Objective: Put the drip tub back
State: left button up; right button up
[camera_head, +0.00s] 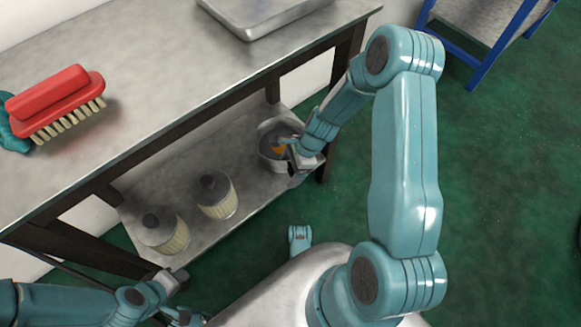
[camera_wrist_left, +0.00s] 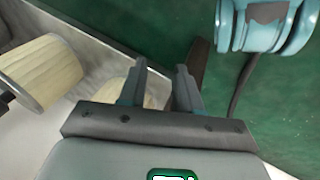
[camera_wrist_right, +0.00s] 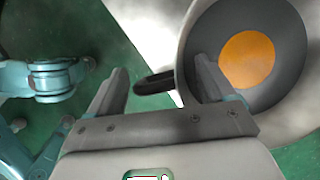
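The drip tub (camera_head: 268,155) is a round grey metal tub with an orange patch inside. It stands on the right end of the lower shelf (camera_head: 190,180) under the bench. It fills the upper right of the right wrist view (camera_wrist_right: 292,80), with a dark handle (camera_wrist_right: 155,82) sticking out to the left. My right gripper (camera_head: 290,150) is at the tub's right side. Its fingers (camera_wrist_right: 160,85) are spread, with the handle showing between them; I see no contact. My left gripper (camera_head: 178,292) is low by the shelf's left front, its fingers (camera_wrist_left: 160,85) apart and empty.
Two pale ribbed canisters with dark caps (camera_head: 215,195) (camera_head: 165,232) stand on the shelf left of the tub. A red brush (camera_head: 55,100) and a metal tray (camera_head: 262,12) lie on the bench top (camera_head: 190,60). A blue-framed stand (camera_head: 480,50) is at the upper right. Green floor is free at right.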

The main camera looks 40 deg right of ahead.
jog(key=shift+r, duration=0.1)
jog(key=p+v, duration=0.6)
jog(key=v, duration=0.6)
pick_arm(q)
jog(key=s+d+r+g, duration=0.1)
jog(key=s+r, duration=0.3)
jog(key=r, duration=0.2)
jog(key=shift+s+r+g, duration=0.15)
jog(key=shift+s+g, duration=0.1)
jog(key=shift+g, duration=0.15)
pick_arm(e)
jog(key=s+a+f+n, duration=0.3)
jog(key=s+a+n, duration=0.2)
jog(key=a+n, duration=0.4)
jog(key=s+a+f+n, duration=0.3)
jog(key=s+a+n, duration=0.2)
jog(key=a+n, duration=0.5)
jog(key=shift+f+n+g, duration=0.3)
jog(key=shift+n+g, duration=0.1)
jog(key=shift+n, duration=0.2)
